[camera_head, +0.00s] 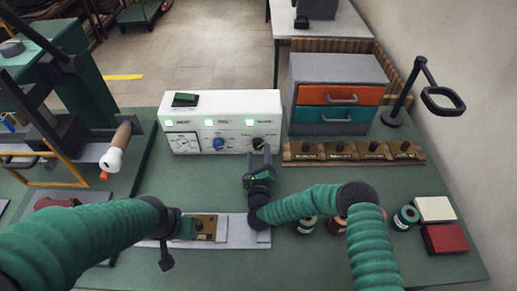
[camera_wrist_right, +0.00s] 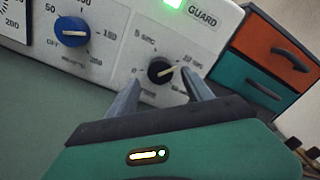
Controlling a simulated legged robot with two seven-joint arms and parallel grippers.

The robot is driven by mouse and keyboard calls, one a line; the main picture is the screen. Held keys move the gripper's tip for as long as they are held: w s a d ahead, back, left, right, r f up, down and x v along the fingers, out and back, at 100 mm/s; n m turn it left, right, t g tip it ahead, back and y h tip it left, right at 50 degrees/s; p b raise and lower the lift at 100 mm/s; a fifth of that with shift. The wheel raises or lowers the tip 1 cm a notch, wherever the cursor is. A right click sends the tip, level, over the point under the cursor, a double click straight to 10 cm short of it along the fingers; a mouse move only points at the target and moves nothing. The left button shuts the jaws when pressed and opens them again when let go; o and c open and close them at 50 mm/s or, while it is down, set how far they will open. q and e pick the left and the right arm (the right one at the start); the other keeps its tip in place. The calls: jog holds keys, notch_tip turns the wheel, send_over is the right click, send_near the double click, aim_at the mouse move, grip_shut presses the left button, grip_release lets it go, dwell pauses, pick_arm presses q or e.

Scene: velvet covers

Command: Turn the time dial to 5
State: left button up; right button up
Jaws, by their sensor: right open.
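The time dial is a black knob with a pale pointer on the right of the white control box (camera_head: 222,106). It shows in the head view (camera_head: 258,143) and in the right wrist view (camera_wrist_right: 160,70), where its pointer tilts up and right. My right gripper (camera_head: 260,160) is open just in front of the dial. In the right wrist view its two fingers (camera_wrist_right: 160,90) stand on either side of the dial, and I cannot tell if they touch it. My left gripper (camera_head: 185,228) is low at the left, over a grey strip; its fingers are not clear.
A blue knob (camera_head: 218,143) is left of the dial. A grey cabinet with orange and teal drawers (camera_head: 337,95) stands to the right, behind a wooden strip with several dark knobs (camera_head: 353,153). Small spools and a red block (camera_head: 444,238) lie at the right.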

jog(key=shift+w, duration=1.25)
grip_shut()
